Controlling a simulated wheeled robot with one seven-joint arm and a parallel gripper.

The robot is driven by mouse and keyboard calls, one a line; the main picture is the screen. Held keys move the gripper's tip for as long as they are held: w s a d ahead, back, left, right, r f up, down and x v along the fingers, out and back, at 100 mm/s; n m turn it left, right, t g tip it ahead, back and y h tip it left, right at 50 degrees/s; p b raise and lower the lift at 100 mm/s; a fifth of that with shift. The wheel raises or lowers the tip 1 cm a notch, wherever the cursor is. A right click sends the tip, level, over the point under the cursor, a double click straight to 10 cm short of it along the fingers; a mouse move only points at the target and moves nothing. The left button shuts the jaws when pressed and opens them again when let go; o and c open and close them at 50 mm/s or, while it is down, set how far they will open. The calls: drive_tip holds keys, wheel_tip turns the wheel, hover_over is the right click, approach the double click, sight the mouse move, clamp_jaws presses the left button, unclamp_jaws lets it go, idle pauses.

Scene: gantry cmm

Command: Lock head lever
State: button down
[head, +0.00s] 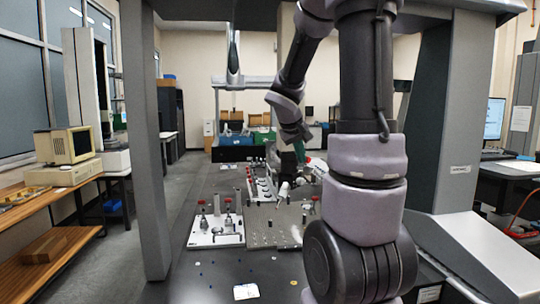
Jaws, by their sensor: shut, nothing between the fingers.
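My arm comes down from the top and ends at my gripper (300,152), which is small and partly lost against the fixtures behind it. It looks shut, with nothing visible in it. I cannot clearly pick out the head lever; my arm hides part of that area.
A white plate with red-knobbed clamps (215,238) stands beside a grey perforated plate (262,232). A grey upright (147,140) stands on the left and a wide pillar (445,130) on the right. The table's near left is mostly clear, with a small white card (246,291).

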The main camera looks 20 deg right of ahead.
drive_tip(key=shift+s+d, duration=0.1)
drive_tip(key=shift+d, duration=0.6)
